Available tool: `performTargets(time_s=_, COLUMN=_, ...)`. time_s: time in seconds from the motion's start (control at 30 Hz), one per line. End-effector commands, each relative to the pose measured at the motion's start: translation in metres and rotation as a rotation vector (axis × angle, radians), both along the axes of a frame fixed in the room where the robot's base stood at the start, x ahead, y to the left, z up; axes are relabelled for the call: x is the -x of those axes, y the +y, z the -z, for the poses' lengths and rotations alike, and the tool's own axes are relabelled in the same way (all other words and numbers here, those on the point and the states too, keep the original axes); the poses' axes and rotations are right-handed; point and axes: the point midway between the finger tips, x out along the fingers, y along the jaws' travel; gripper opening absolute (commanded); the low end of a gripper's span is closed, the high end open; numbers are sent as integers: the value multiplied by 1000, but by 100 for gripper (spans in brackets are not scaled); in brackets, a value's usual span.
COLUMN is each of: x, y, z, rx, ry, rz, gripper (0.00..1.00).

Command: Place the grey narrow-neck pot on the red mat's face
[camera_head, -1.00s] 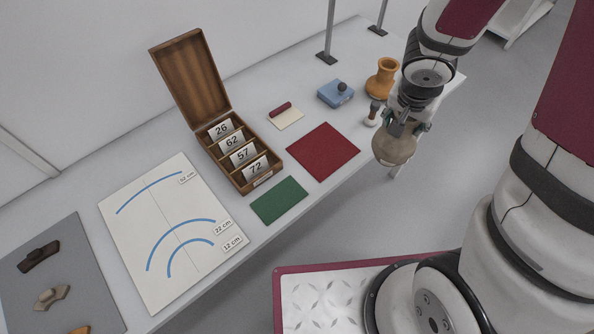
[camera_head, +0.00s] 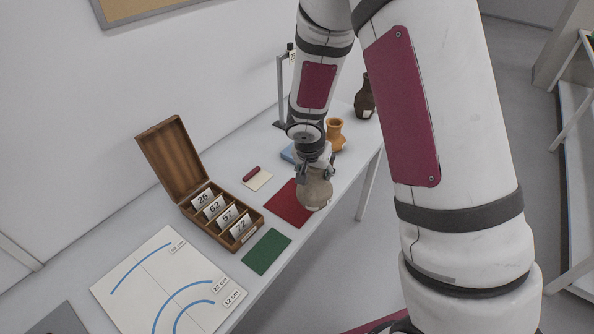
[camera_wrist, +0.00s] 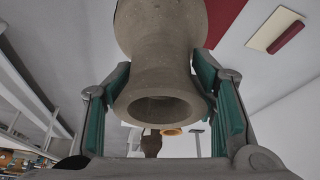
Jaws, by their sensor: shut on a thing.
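My gripper (camera_head: 317,172) is shut on the neck of the grey narrow-neck pot (camera_head: 315,193). In the wrist view the pot (camera_wrist: 162,62) is between the green-padded fingers (camera_wrist: 160,98), its mouth facing the camera. In the head view the pot hangs upright below my gripper, over the right part of the red mat (camera_head: 287,207). The pot hides part of that mat, and I cannot tell whether its base touches the mat. A corner of the red mat (camera_wrist: 222,18) shows in the wrist view.
An orange pot (camera_head: 335,132) and a blue box (camera_head: 288,153) stand behind my gripper. A dark jug (camera_head: 364,97) stands farther back.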

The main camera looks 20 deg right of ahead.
Motion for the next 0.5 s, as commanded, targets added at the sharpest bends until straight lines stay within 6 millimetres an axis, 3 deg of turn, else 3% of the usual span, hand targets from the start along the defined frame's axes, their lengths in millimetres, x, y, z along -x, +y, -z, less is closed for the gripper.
performTargets(time_s=0.23, x=-43, y=28, z=4, rx=-2, ry=-3, rz=3, gripper=0)
performTargets(time_s=0.5, x=-58, y=38, z=10, rx=1, ry=1, rz=2, gripper=0)
